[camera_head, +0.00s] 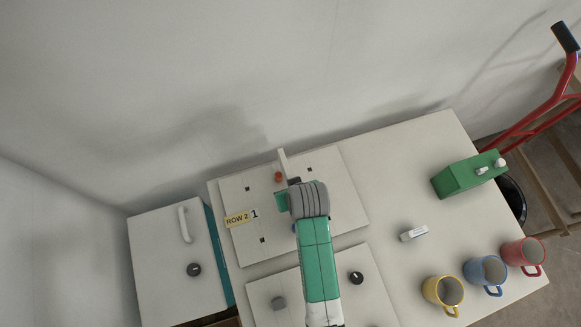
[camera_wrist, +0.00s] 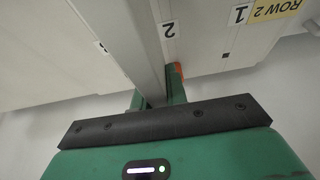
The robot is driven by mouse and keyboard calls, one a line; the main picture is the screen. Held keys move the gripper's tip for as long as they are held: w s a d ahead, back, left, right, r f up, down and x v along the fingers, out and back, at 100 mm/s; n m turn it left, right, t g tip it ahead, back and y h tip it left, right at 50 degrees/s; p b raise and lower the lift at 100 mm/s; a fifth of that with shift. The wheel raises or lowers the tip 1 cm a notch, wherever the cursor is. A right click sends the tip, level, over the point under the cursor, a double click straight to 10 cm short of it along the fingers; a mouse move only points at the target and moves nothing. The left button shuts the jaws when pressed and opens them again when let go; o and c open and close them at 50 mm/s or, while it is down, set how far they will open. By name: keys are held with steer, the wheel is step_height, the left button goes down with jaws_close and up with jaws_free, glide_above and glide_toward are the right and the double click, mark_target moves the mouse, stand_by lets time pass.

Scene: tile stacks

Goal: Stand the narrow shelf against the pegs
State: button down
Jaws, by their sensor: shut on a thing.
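A narrow pale shelf (camera_wrist: 142,40) runs up the wrist view as a long flat strip. My gripper (camera_wrist: 156,96) is shut on it, with a green finger on each side. In the head view only a thin upright end of the shelf (camera_head: 283,161) shows above my gripper (camera_head: 285,197); my wrist hides the rest. An orange-red peg (camera_head: 278,177) stands just left of the shelf on a white panel (camera_head: 345,195). In the wrist view an orange-red piece (camera_wrist: 178,70) shows beside the right finger. I cannot tell whether shelf and peg touch.
A yellow "ROW 2" label (camera_head: 237,219) and a "1" tag mark the panel's left side. A second panel (camera_head: 368,295) with knobs lies nearer. A green box (camera_head: 462,177), a white block (camera_head: 414,233) and yellow, blue and red mugs (camera_head: 443,292) stand right. The wall is close behind.

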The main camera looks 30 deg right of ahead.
steer(key=shift+f, duration=2)
steer(key=shift+f, duration=0.15)
steer(key=c, duration=1.4)
jaws_free()
steer(key=p+v, duration=0.1)
steer(key=v, duration=1.1)
